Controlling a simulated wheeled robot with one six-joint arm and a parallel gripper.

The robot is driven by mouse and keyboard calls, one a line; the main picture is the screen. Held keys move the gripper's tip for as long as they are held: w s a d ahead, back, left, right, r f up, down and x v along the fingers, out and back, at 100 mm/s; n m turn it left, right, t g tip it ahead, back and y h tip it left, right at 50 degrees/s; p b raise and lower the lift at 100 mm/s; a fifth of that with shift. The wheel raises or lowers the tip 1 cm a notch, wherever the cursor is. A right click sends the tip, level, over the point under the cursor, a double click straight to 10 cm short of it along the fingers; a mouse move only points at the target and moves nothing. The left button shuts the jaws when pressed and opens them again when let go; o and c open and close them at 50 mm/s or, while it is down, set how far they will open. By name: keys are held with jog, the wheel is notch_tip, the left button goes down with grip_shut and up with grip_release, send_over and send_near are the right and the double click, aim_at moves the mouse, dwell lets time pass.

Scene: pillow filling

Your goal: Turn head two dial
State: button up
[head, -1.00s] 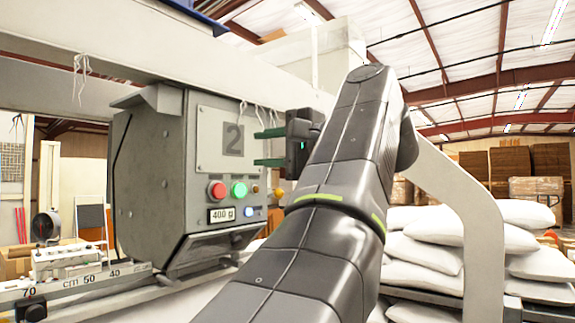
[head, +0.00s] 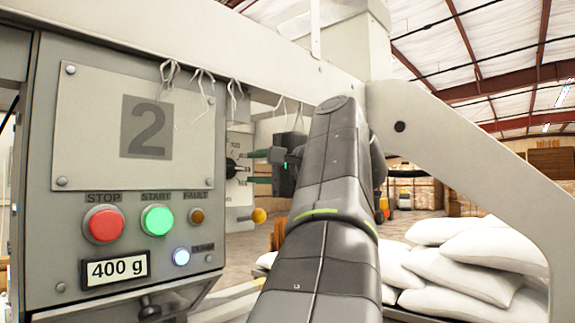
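Head two is the grey box with a large "2" plate (head: 135,125) at the left. A pale side panel (head: 240,200) shows just right of its front face, with small printed marks. A black dial (head: 232,165) sits on that panel. My gripper (head: 256,167) is to the right of the dial, its two green fingers pointing left towards the panel. The fingers are apart, one above the other, with nothing seen between them. Whether the fingertips touch the panel or dial cannot be told.
The front face carries a red STOP button (head: 103,224), a green START button (head: 157,220) and a "400 g" display (head: 115,269). A yellow knob (head: 258,215) sticks out below my gripper. White sacks (head: 455,262) are piled at the right.

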aim_at(234, 169)
jog(key=shift+p+x, duration=0.85)
jog(key=shift+x, duration=2.1)
jog(key=shift+c, duration=0.4)
grip_shut()
